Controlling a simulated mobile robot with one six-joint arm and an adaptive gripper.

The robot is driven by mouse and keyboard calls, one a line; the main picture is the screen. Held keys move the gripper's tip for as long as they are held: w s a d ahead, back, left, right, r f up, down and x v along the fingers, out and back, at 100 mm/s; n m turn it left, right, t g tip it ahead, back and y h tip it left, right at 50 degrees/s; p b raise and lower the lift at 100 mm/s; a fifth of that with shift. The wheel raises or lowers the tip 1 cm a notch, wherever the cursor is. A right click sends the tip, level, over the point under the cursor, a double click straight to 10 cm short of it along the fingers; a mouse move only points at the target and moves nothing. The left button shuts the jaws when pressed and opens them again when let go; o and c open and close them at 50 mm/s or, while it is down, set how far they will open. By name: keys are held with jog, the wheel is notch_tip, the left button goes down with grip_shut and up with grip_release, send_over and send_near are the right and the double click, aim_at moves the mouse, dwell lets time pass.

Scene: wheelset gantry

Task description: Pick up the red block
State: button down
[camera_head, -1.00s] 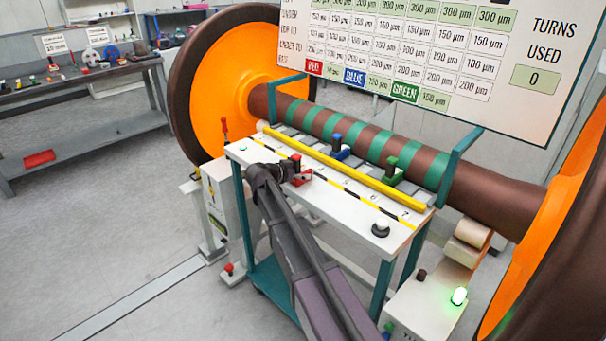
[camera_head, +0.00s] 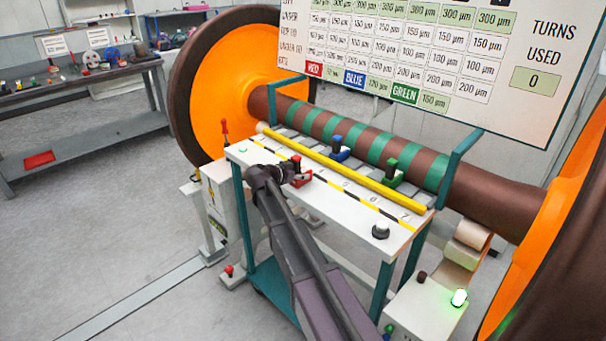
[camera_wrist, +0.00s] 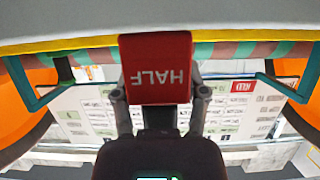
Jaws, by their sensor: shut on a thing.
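The red block (camera_wrist: 155,68) fills the upper middle of the wrist view, with the word HALF on its face, upside down. My gripper (camera_wrist: 158,100) is shut on it, one finger on each side. In the head view the red block (camera_head: 301,179) shows at the left part of the white gantry table, just right of my gripper (camera_head: 284,173), which partly hides it. I cannot tell whether the block touches the table.
A yellow bar (camera_head: 345,168) runs along the table behind the red block. A blue block (camera_head: 338,150) and a green block (camera_head: 391,172) stand beyond it, near the striped axle (camera_head: 330,121). A dark knob (camera_head: 380,230) stands at the table's right front. Orange wheels flank the table.

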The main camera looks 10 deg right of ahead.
aim_at(300, 164)
jog(key=shift+r+p, duration=1.7)
jog(key=shift+r, duration=0.1)
jog(key=s+a+r+p, duration=0.1)
jog(key=s+a, duration=0.8)
jog(key=a, duration=0.4)
jog(key=shift+s+r, duration=0.15)
jog(key=shift+s, duration=0.15)
